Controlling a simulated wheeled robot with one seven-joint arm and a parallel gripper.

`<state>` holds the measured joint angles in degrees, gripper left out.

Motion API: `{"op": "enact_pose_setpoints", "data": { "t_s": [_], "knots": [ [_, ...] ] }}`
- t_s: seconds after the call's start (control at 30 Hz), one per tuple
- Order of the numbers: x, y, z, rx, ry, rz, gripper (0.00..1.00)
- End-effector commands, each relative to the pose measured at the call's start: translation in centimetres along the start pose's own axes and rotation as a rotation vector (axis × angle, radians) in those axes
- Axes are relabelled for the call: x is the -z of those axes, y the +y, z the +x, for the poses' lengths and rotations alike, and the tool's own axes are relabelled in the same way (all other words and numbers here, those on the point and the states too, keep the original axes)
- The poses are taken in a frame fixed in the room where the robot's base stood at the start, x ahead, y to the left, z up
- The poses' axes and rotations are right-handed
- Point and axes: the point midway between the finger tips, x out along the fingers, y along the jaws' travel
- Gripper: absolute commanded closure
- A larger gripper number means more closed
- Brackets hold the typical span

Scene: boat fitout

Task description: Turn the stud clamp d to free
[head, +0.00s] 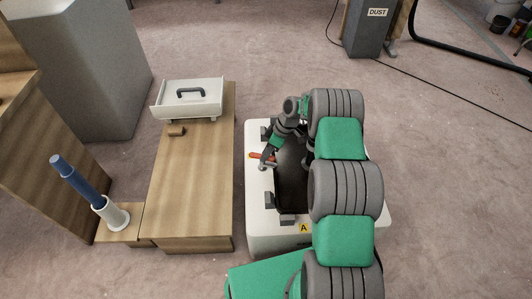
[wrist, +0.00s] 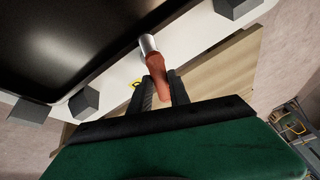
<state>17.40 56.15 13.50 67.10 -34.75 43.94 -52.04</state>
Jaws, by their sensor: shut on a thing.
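A clamp with an orange-red handle (head: 257,155) sits on the left rim of the white hatch unit (head: 256,215). In the wrist view the handle (wrist: 157,66) runs from a silver metal stud (wrist: 147,44) down between my fingers. My gripper (head: 265,163) is shut on the handle, with one dark finger on each side in the wrist view (wrist: 163,90). No letter d is readable on the clamp. In the head view my arm covers the right side of the unit and part of its dark panel (head: 291,180).
Dark grey blocks (head: 269,199) stand along the unit's rim, near a yellow A label (head: 304,228). A wooden bench (head: 190,190) to the left holds a white tray (head: 158,113). A blue rod (head: 75,180) stands in a white holder. Carpet lies between bench and unit.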

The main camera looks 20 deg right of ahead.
Motion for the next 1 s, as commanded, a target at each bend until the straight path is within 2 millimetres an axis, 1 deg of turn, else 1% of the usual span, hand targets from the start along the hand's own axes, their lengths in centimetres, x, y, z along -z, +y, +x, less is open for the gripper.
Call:
{"op": "enact_pose_setpoints", "data": {
  "t_s": [0.27, 1.0],
  "knots": [
    [-0.1, -0.6, -0.1, -0.064, 0.035, 0.169, 1.0],
    [0.1, -1.6, 0.4, -0.326, 0.168, 0.799, 1.0]
  ]
}}
